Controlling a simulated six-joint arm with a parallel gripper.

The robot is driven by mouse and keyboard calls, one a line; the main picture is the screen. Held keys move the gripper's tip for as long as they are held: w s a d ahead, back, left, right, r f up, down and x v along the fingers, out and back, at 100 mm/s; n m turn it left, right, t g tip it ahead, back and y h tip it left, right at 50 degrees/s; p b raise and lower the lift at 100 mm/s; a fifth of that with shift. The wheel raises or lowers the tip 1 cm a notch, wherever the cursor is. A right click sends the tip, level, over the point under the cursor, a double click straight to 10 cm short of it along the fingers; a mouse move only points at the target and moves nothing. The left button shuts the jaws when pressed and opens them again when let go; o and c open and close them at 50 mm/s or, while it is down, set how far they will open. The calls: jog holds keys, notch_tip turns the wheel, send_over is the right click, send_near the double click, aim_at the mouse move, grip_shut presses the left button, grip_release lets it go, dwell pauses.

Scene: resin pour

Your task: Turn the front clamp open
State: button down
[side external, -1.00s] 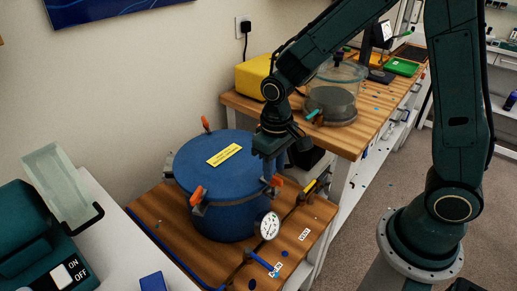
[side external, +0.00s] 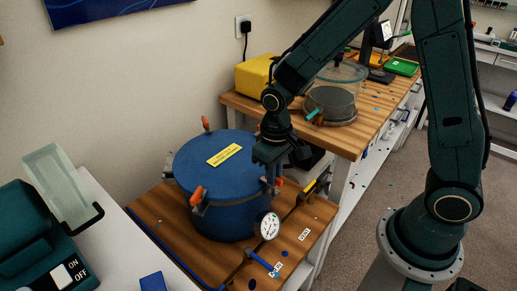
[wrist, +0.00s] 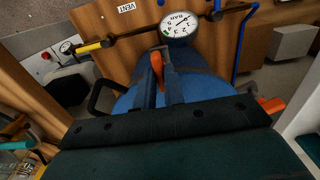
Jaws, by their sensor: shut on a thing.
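The blue pressure pot (side external: 221,185) stands on a wooden bench, its lid closed. Orange-handled clamps sit around its rim. One clamp handle (wrist: 157,66) near the gauge lies between my gripper's fingers (wrist: 162,75) in the wrist view. My gripper is shut on this handle at the right side of the pot in the side view, where the handle (side external: 278,182) shows only in part. Other clamp handles (side external: 197,195) and (side external: 206,123) stand at the left front and back of the rim. The finger contact is partly hidden in the side view.
A white dial gauge (side external: 268,226) sticks out of the pot close by the gripped clamp. A pipe with a yellow handle (wrist: 90,47) and a blue-handled valve (side external: 262,262) run beside the pot. A glass chamber (side external: 334,95) stands on the bench behind.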

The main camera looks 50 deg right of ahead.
jog(key=shift+n, duration=0.4)
jog(key=n, duration=0.3)
jog(key=shift+n, duration=0.3)
jog(key=n, duration=1.3)
jog(key=shift+n, duration=0.4)
jog(key=c, duration=1.5)
grip_release()
jog(key=shift+r, duration=0.2)
